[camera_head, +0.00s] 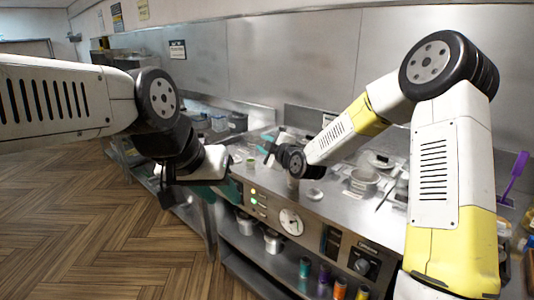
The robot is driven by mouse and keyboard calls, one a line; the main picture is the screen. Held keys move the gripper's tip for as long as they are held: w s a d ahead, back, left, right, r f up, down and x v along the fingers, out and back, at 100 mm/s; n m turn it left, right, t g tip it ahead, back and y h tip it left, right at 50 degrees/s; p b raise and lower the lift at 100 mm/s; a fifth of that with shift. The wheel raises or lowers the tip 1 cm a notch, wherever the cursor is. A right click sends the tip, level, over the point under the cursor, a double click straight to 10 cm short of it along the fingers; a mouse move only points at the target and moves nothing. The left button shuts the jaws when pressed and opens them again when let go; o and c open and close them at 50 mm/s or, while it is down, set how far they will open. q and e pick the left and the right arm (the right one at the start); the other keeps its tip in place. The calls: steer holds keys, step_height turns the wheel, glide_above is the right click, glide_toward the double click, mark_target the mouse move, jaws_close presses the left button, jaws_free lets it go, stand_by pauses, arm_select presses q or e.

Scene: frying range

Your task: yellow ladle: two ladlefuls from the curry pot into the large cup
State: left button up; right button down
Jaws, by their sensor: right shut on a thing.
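My right arm reaches over the steel counter, and its gripper (272,150) is at the back left of the counter, small and partly hidden by its own wrist. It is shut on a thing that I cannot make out. My left gripper (168,190) hangs at the counter's left end, seen from behind; its fingers are too unclear to tell open from shut. A round metal pot (363,180) stands on the counter right of the right wrist. I cannot tell whether it holds curry. I cannot make out the yellow ladle or the large cup with certainty.
A purple utensil (514,176) stands upright at the far right. The counter front (290,222) has a dial and knobs. Metal pots (272,241) and several coloured bottles (322,279) are on the shelf below. The wooden floor (80,220) at left is clear.

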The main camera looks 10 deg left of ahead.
steer(key=w+d+r+m+g, duration=0.2)
steer(key=w+d+r+m, duration=0.2)
steer(key=w, duration=0.3)
steer(key=w+d+r+m+g+y, duration=0.1)
steer(key=w+d+r+m+g, duration=0.2)
steer(key=w, duration=0.4)
steer(key=shift+d+r+m, duration=0.55)
steer(key=shift+d+m, duration=0.25)
steer(key=shift+d, duration=0.6)
step_height(320, 180, up, 9)
